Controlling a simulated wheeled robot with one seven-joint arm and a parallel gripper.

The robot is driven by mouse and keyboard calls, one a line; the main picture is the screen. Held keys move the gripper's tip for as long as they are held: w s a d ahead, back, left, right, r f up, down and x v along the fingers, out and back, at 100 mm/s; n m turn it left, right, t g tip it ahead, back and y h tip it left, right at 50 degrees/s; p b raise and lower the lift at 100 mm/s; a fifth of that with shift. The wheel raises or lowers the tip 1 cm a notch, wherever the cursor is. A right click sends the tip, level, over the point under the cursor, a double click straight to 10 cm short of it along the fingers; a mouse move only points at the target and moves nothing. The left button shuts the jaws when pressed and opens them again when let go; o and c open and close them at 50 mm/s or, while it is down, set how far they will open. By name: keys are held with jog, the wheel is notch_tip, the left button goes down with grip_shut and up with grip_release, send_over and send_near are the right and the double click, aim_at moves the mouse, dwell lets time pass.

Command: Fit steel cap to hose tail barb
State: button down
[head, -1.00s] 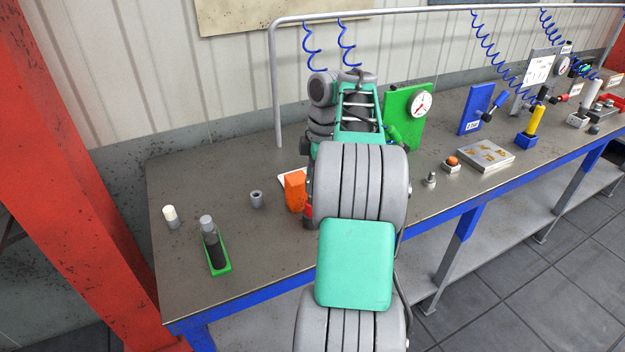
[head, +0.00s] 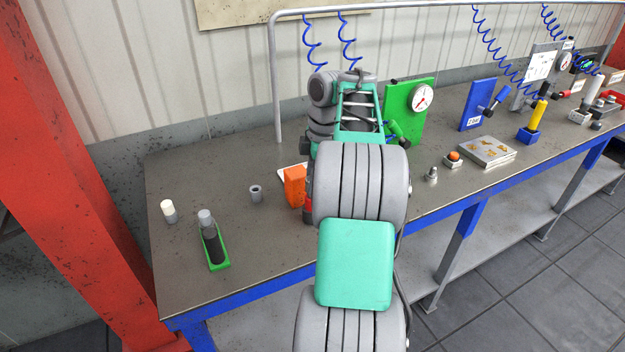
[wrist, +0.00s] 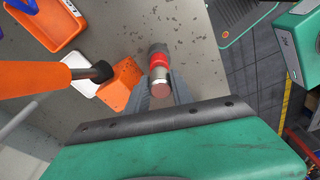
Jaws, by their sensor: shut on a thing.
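My gripper (wrist: 162,88) is shut on a short steel cylinder with a red band (wrist: 158,62), dark at its far end and showing a round reddish-brown face at the near end. In the head view my arm hides the fingers; a bit of red shows beside the orange block. A small grey hollow piece with a dark opening, which looks like a steel cap (head: 256,194), stands upright on the bench left of my arm. A dark hose piece with a grey end (head: 207,220) lies in a green holder (head: 219,263) farther left. I cannot tell for sure which part is the barb.
An orange block (head: 294,187) stands close beside my arm; it also shows in the wrist view (wrist: 122,84). A white-topped cylinder (head: 168,211) stands at the bench's left end. A green gauge panel (head: 403,105) is behind my arm. The left bench top has free room.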

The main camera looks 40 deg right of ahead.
jog(key=shift+f+b, duration=0.95)
jog(key=shift+f, duration=0.15)
jog(key=c, duration=1)
grip_release()
jog(key=shift+c, duration=0.2)
notch_tip(320, 180, up, 8)
jog(key=d+p, duration=0.1)
jog(key=p, duration=0.4)
jog(key=shift+s+f+p, duration=0.15)
jog(key=shift+s+p, duration=0.2)
jog(key=shift+p, duration=0.05)
